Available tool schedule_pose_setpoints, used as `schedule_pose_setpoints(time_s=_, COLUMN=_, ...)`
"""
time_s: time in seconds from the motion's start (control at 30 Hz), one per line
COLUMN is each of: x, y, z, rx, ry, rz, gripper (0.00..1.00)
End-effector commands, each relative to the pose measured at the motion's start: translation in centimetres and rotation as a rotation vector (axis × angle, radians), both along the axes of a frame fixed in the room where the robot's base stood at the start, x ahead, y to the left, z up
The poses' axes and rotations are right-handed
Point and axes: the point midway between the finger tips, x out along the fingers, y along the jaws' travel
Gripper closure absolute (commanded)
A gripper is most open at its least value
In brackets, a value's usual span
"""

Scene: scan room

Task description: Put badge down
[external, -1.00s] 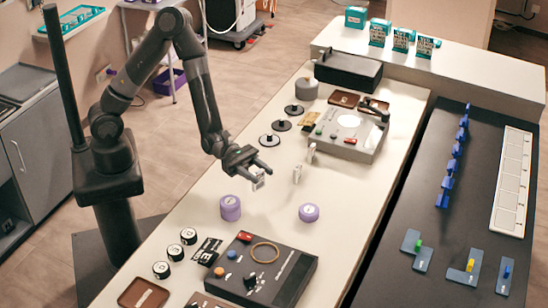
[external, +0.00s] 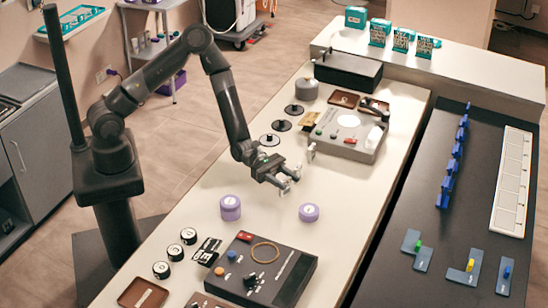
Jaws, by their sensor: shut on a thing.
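My gripper (external: 286,180) is over the middle of the white table (external: 235,260), pointing right and down. It is shut on a small pale thing (external: 286,186), which seems to be the badge; its face and details are too small to read. The fingers partly hide it. A small pale upright piece (external: 297,173) is right at the fingertips; I cannot tell whether it touches the badge. I cannot tell whether the badge touches the table.
A similar upright piece (external: 311,152) stands just behind. A grey device (external: 345,137) lies behind right, a dark console (external: 262,272) in front.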

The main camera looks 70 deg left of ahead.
Motion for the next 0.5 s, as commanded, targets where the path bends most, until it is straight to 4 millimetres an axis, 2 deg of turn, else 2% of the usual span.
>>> schedule_pose_setpoints(time_s=0.13, x=0.0, y=0.0, z=-1.7, rx=0.0, ry=0.001, rz=0.001, gripper=0.81)
schedule_pose_setpoints(time_s=0.5, x=0.0, y=0.0, z=-2.1, rx=0.0, ry=0.001, rz=0.0, gripper=0.81)
